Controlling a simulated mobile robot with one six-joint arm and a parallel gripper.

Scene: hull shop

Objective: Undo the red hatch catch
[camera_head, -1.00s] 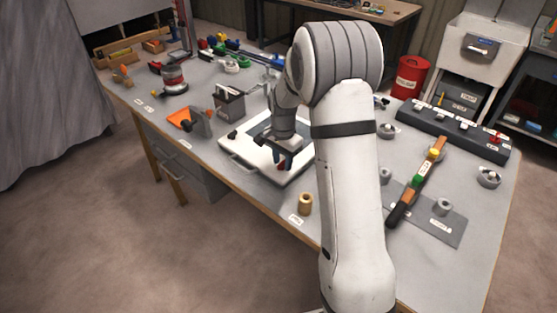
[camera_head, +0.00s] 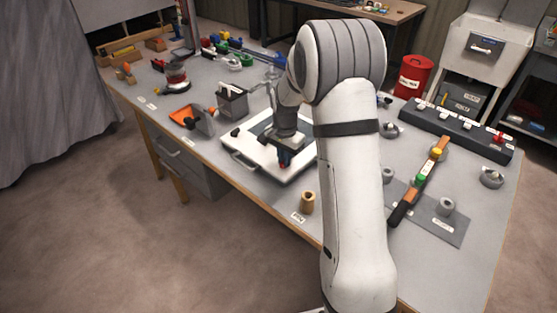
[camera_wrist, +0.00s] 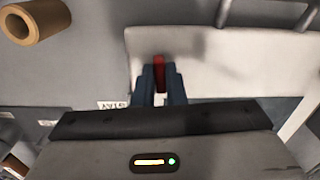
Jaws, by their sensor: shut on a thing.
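The white hatch panel (camera_head: 247,152) lies on the workbench with a dark handle along its front edge. The red hatch catch (camera_wrist: 159,72) stands up between my two blue fingertips in the wrist view; only a bit of red shows in the head view (camera_head: 282,164). My gripper (camera_wrist: 160,82) is shut on the red catch, one finger on each side. In the head view my gripper (camera_head: 285,156) points down at the panel's near right part. The foot of the catch is hidden, and my arm covers the panel's right side.
A tan cylinder (camera_head: 308,202) stands near the bench's front edge; it also shows in the wrist view (camera_wrist: 36,20). An orange dustpan-like piece (camera_head: 186,116) and a grey box (camera_head: 232,103) stand left of the panel. A striped bar (camera_head: 420,180) lies right of my arm.

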